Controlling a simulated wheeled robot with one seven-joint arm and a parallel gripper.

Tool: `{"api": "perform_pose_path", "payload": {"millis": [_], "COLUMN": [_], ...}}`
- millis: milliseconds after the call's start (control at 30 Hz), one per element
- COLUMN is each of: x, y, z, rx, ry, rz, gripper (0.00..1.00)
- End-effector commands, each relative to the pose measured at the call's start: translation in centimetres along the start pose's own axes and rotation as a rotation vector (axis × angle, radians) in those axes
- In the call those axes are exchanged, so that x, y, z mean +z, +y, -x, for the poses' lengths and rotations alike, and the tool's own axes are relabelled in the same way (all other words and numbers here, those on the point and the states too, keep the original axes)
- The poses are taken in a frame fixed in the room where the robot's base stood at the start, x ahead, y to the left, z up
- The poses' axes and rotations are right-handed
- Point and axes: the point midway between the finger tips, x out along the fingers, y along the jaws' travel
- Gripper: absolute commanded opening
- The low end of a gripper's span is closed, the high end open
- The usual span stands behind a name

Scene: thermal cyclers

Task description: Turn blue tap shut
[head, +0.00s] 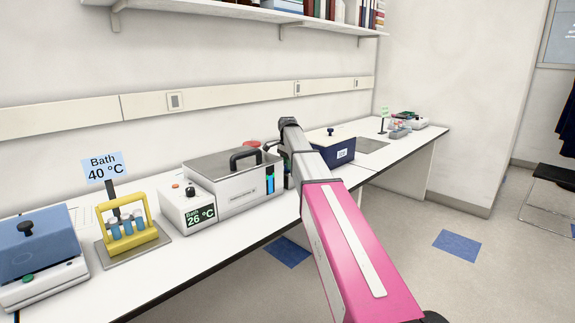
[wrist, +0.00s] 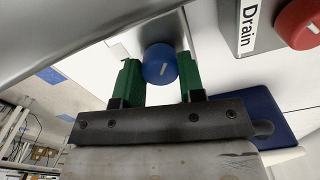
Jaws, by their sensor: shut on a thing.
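The blue tap (wrist: 160,64) is a round knob with a short white mark, seen in the wrist view. My gripper (wrist: 161,76) has its two green fingers on either side of the blue tap, shut on it. In the head view my pink and grey arm reaches to the right end of the metal water bath (head: 232,187), and the blue tap is hidden there.
A red knob (wrist: 300,22) beside a "Drain" label (wrist: 247,28) is close to the right of my gripper. A dark blue box (head: 338,148) stands just beyond the bath. A yellow tube rack (head: 132,234) and a blue-lidded device (head: 38,255) stand at left.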

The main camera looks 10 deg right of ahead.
Motion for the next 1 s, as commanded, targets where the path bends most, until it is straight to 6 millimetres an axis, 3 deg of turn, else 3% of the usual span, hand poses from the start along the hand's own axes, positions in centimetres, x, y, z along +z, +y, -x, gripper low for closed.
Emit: {"api": "perform_pose_path", "payload": {"millis": [1000], "x": [-0.05], "y": [0.1], "z": [0.03], "rx": [0.0], "ry": [0.0], "rz": [0.889], "gripper": [0.13]}}
